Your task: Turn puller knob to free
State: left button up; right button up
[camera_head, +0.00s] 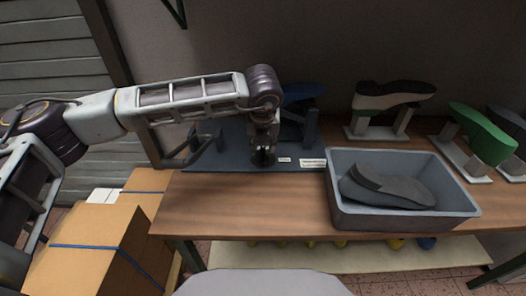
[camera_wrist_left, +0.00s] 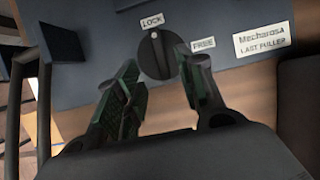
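The round black puller knob (camera_wrist_left: 154,62) sits on the dark base plate of the last puller (camera_head: 225,152). Its white mark points up toward the LOCK label (camera_wrist_left: 152,21). The FREE label (camera_wrist_left: 203,43) is to its right. My left gripper (camera_wrist_left: 158,58) is open, with one finger on each side of the knob in the left wrist view; I cannot tell whether either touches it. In the head view my left gripper (camera_head: 263,146) points down over the plate and hides most of the knob. My right gripper is not in view.
A grey bin (camera_head: 400,217) with dark soles stands right of the puller on the wooden table (camera_head: 240,205). Behind and right are shoe lasts on stands, one white and black (camera_head: 385,98), one green (camera_head: 482,132). A "LAST PULLER" label (camera_wrist_left: 262,41) is on the plate. Cardboard boxes (camera_head: 90,250) stand front left.

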aim_at(263, 153)
pick_arm(q)
jog(key=shift+x, duration=3.4)
grip_shut()
